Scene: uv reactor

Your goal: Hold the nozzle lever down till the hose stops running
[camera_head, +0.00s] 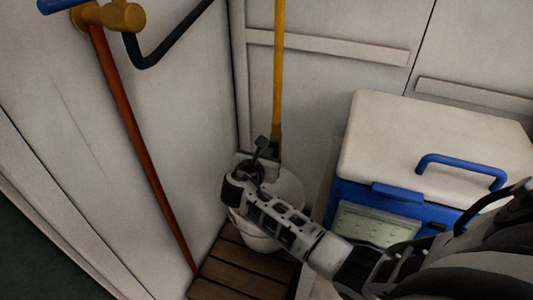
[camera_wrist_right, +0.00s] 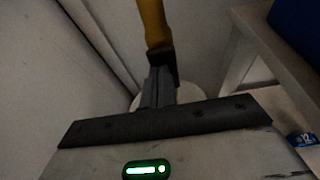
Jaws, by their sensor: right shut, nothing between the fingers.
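A yellow hose (camera_head: 279,70) hangs down the back wall and ends in a dark nozzle (camera_head: 275,138). In the right wrist view the yellow hose (camera_wrist_right: 152,22) comes down to the dark nozzle (camera_wrist_right: 162,62) just beyond my fingertips. My right gripper (camera_head: 262,147) reaches in from the right and is at the nozzle. Its fingers (camera_wrist_right: 158,88) are shut with nothing between them and overlap the nozzle's lower end in that view. I cannot make out the lever separately or tell whether the fingers touch it. My left gripper is not in view.
A white bucket (camera_head: 291,190) stands below the nozzle on a slatted wooden floor (camera_head: 240,269), partly behind my right arm. A blue cooler with a white lid (camera_head: 440,135) stands to the right. A red-brown pole (camera_head: 130,120) leans along the left wall.

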